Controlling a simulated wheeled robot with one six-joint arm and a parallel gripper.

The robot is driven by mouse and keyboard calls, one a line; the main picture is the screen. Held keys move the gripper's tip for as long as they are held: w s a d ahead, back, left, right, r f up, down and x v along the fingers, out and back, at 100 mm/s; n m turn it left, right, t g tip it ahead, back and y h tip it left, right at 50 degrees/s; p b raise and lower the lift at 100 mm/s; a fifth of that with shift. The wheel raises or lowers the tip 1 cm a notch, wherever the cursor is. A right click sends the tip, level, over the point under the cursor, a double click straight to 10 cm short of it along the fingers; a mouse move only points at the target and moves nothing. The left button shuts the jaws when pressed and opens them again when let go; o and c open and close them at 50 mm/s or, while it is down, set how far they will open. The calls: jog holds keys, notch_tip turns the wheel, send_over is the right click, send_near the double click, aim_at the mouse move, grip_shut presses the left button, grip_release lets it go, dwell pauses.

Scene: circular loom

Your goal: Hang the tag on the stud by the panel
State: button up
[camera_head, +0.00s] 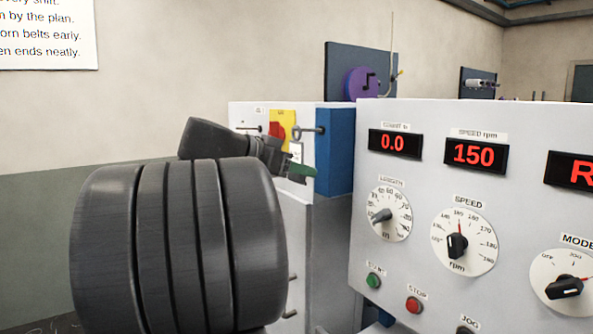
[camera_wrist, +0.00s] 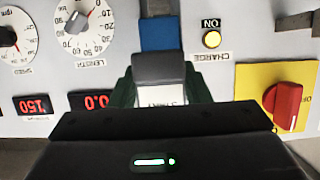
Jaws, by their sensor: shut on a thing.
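My gripper (camera_head: 301,172) is at the side of the grey machine, low in front of the red and yellow switch, with one green finger showing. In the wrist view, its green fingers (camera_wrist: 160,92) close on a white tag (camera_wrist: 160,97) with dark print, below a dark grey block. A thinner stud (camera_head: 247,128) is left of the switch.
The control panel (camera_head: 475,215) with dials and red displays stands to the right, past a blue column (camera_head: 335,150). The rotary switch (camera_head: 278,130) is close to the ringed stud. In the wrist view, a yellow lamp (camera_wrist: 212,39) marked CHARGE is near the fingers.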

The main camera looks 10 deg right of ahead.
jog(key=shift+f, duration=0.15)
jog(key=o, duration=1.1)
jog(key=shift+o, duration=0.2)
jog(key=v, duration=0.9)
jog(key=shift+f+b, duration=0.3)
